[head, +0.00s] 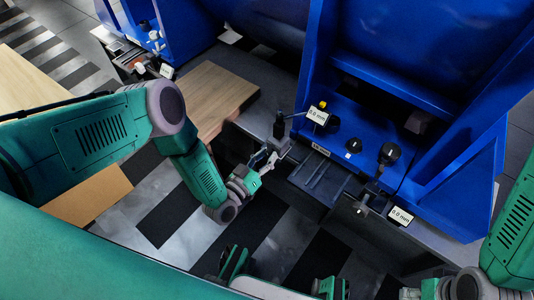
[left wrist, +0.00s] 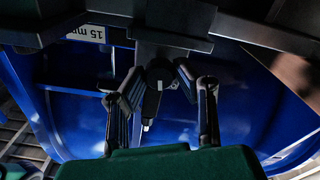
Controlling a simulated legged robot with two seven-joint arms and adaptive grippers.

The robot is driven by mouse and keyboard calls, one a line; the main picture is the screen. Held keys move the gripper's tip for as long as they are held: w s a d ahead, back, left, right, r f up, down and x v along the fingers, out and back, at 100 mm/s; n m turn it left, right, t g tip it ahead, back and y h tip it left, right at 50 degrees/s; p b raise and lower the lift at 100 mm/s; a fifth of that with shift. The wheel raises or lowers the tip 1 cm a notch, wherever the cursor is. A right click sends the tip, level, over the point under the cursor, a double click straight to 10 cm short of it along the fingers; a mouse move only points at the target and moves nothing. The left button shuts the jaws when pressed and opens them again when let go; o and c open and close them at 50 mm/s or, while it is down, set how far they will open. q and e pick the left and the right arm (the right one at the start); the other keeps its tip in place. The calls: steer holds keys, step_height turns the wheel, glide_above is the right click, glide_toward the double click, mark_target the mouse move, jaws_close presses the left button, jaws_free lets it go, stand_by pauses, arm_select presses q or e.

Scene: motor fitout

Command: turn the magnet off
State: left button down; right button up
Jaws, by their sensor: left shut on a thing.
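My left gripper (head: 264,160) reaches in from the left to the dark indicator stand (head: 280,126) at the edge of the machine bed. In the left wrist view its two fingers (left wrist: 160,88) close from both sides around a dark, narrow part with a white tip (left wrist: 151,105), which looks like the magnet's switch lever. This part hangs under a dark block (left wrist: 178,22) in that view. The switch's exact setting cannot be read. Part of my right arm (head: 510,240) shows at the lower right; its fingers are not clear.
A display reading 0.0 mm (head: 317,115) is by the stand's rod. A second display (head: 400,215) and a second dark stand (head: 367,200) are to the right. The blue machine frame (head: 440,180) rises behind. A wooden board (head: 215,95) lies to the left.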

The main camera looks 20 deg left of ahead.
arm_select(q)
steer(key=m, duration=0.2)
steer(key=m+p, duration=0.1)
steer(key=m, duration=0.2)
steer(key=shift+s+f+m, duration=0.15)
steer(key=shift+m, duration=0.15)
steer(key=m+p, duration=0.1)
steer(key=m, duration=0.3)
steer(key=shift+m, duration=0.4)
steer(key=shift+f, duration=0.1)
steer(key=c, duration=1.3)
jaws_free()
steer(key=shift+o, duration=0.2)
steer(key=v, duration=1.2)
